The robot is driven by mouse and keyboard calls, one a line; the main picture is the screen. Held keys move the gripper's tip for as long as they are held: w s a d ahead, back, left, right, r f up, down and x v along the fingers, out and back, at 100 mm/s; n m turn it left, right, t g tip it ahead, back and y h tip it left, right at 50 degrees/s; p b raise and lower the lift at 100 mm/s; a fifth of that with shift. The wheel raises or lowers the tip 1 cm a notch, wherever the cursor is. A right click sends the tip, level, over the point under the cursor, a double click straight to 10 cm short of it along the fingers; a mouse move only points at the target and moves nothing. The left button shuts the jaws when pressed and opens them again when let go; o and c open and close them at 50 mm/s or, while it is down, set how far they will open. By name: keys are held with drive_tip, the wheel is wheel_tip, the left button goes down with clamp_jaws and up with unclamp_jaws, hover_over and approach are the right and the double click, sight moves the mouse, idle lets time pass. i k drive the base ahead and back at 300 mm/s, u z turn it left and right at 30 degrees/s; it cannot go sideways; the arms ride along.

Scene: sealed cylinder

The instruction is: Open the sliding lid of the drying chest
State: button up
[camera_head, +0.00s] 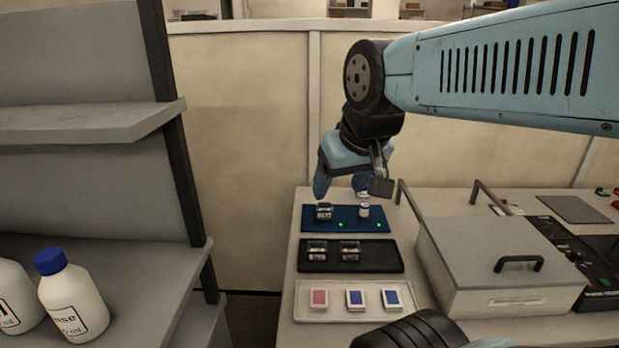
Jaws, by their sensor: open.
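The drying chest (515,304) is a pale box on the bench at the right. Its flat grey lid (465,245) covers the top, and no opening shows. A black bar handle (518,262) stands on the lid near its front edge. Two bent metal rails (410,200) rise at the chest's back corners. My gripper (351,189) is open and points down above the back of the blue tray. It is to the left of the chest and well apart from the lid handle. Nothing shows between its fingers for certain.
A blue tray (340,225) holds a dark block and a small vial (364,210). A black tray (382,262) and a white tray (336,313) with three cards lie in front. A control panel (582,270) is right of the chest. Shelves with bottles (72,300) stand left.

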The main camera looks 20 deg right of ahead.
sight(493, 253)
drive_tip(key=k, duration=1.2)
drive_tip(key=z, duration=0.7)
drive_tip(key=i, duration=1.15)
drive_tip(key=z, duration=0.55)
drive_tip(key=k, duration=0.55)
drive_tip(key=z, duration=0.1)
